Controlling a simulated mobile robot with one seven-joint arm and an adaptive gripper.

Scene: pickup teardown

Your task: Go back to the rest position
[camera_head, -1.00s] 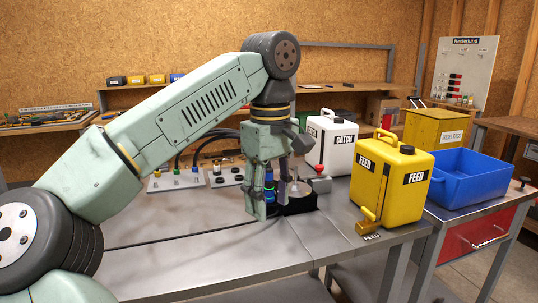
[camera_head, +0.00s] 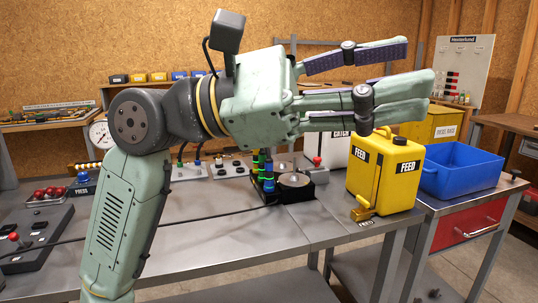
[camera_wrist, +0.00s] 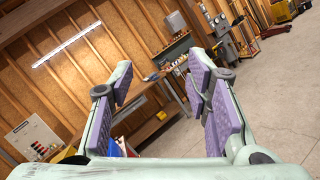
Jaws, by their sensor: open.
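My gripper (camera_head: 390,78) is raised above the metal bench and points to the right in the head view. Its fingers are spread apart with nothing between them. In the wrist view the purple-padded fingers (camera_wrist: 165,90) frame an empty gap, with the wooden wall and floor beyond. My gripper is above the yellow FEED can (camera_head: 388,185) in the head view and covers part of the white CATCH can (camera_head: 335,150) behind it.
The metal bench (camera_head: 235,250) carries a black fixture with blue and green parts (camera_head: 266,178) and a control box with a joystick (camera_head: 30,240). A blue bin (camera_head: 460,178) stands on the right beside a yellow box (camera_head: 432,128). Open floor shows in the wrist view.

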